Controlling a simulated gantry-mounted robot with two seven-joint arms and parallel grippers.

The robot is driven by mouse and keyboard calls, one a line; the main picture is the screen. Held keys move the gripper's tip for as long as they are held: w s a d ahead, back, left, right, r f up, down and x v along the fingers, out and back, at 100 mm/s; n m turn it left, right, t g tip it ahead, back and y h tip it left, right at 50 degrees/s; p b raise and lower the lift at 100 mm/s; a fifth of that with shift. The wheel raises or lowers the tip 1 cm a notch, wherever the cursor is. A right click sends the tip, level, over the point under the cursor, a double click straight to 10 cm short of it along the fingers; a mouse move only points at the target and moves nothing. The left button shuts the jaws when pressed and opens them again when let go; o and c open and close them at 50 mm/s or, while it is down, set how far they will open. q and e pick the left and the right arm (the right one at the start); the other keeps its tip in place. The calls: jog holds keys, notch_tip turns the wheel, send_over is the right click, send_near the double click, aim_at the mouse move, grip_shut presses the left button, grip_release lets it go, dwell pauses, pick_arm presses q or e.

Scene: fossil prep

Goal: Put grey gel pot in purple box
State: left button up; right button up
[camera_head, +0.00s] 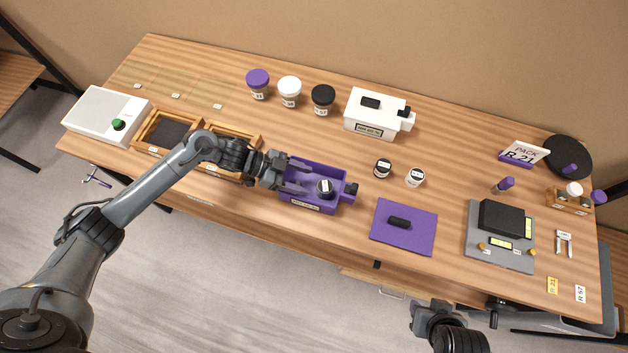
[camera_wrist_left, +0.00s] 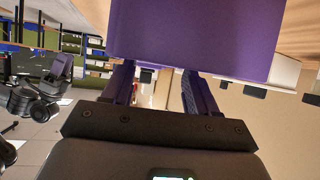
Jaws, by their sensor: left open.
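The open purple box (camera_head: 307,206) stands near the table's front edge, left of centre. A small dark pot with a pale label (camera_head: 325,187) is inside it, toward its right end; I cannot tell for certain that it is the grey gel pot. My left gripper (camera_head: 302,178) is open at the box's left part, its fingers pointing toward this pot but apart from it. In the left wrist view, a purple wall (camera_wrist_left: 195,40) fills the top, beyond the open fingers (camera_wrist_left: 160,90). My right gripper (camera_head: 428,312) shows only partly at the bottom, its jaws unclear.
A purple lid (camera_head: 420,240) with a black handle lies farther right. Wooden trays (camera_head: 160,148) are to the left, a white device (camera_head: 372,125) behind.

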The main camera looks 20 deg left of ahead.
pick_arm(q)
jog(key=v, duration=0.7)
jog(key=shift+r, duration=0.2)
jog(key=shift+d, duration=0.1)
